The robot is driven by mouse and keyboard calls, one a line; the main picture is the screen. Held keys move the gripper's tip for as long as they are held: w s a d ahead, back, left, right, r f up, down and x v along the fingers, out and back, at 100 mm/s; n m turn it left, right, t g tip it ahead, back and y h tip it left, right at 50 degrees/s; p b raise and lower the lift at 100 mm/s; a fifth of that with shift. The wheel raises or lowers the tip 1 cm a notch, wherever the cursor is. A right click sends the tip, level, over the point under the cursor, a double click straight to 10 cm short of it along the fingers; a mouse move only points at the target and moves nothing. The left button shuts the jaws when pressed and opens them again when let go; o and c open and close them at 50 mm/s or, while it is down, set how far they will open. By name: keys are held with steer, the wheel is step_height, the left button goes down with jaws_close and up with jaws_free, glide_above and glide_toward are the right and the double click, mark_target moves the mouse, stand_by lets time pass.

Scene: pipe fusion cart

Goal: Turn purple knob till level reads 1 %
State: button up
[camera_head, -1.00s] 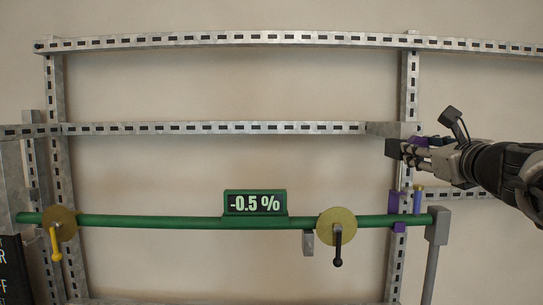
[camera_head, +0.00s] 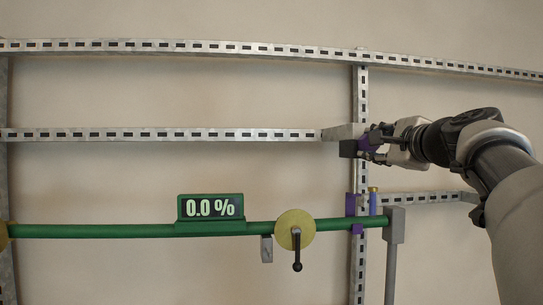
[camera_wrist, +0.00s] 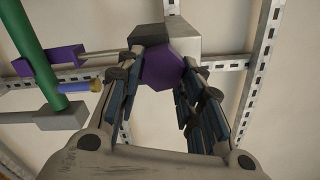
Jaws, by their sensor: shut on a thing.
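The level display (camera_head: 211,207) sits on the green pipe (camera_head: 120,230) and reads 0.0 % in the head view. My gripper (camera_head: 372,143) is at the upright rail, right of and above the display. In the wrist view the purple knob (camera_wrist: 161,68) lies between the two fingers of my gripper (camera_wrist: 165,85), which is shut on it. The knob shows only in part in the head view, largely covered by the fingers. A grey block (camera_wrist: 170,38) sits just behind the knob.
A purple bracket (camera_head: 355,205) and a blue pin (camera_head: 373,202) stand at the pipe's right end, below my gripper. A yellow disc with a black handle (camera_head: 295,226) is on the pipe. Slotted metal rails (camera_head: 200,134) frame the wall.

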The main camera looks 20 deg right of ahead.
steer(key=shift+w+a+r+n+b, duration=0.15)
steer(key=shift+n+b, duration=1.35)
steer(key=shift+n, duration=2.05)
steer(key=shift+s+r+n+b, duration=0.1)
steer(key=shift+n+b, duration=1.35)
steer(key=shift+n, duration=2.1)
steer(key=o, duration=1.1)
steer(key=shift+r, duration=0.15)
steer(key=shift+a, duration=0.1)
steer(key=v, duration=1.2)
